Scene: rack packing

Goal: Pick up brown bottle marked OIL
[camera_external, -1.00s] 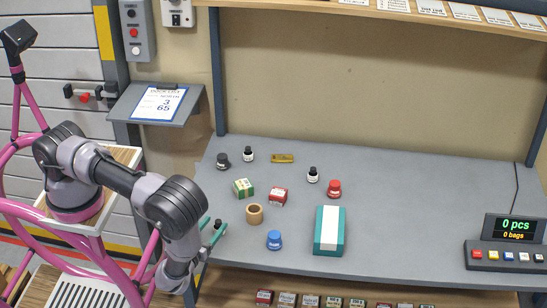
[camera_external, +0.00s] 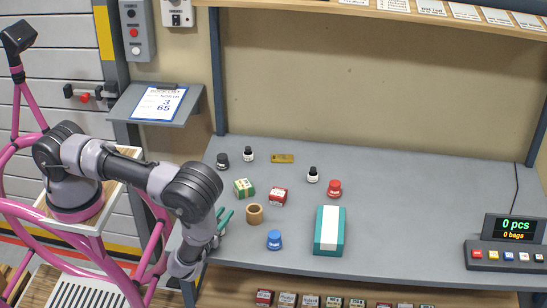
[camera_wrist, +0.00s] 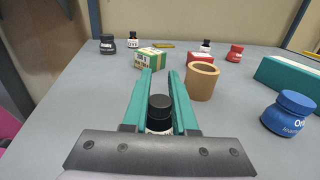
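My gripper (camera_wrist: 160,72) has teal fingers, one on each side of a small bottle with a black cap (camera_wrist: 160,106). The fingers look open, with the bottle between them close to the palm. Only its cap and a strip of pale label show, so I cannot read the label or tell whether it is the brown OIL bottle. In the external view my gripper (camera_external: 226,219) is low at the table's left edge. Two other dark bottles with white labels stand farther back, one at the back left (camera_external: 248,155) and one mid-table (camera_external: 313,175); their words are unreadable.
A brown ring (camera_external: 255,215) stands close to the right of my gripper. A blue jar (camera_external: 274,240), green-white box (camera_external: 243,188), red box (camera_external: 278,196), red jar (camera_external: 334,188), dark jar (camera_external: 222,160) and teal case (camera_external: 318,232) are around.

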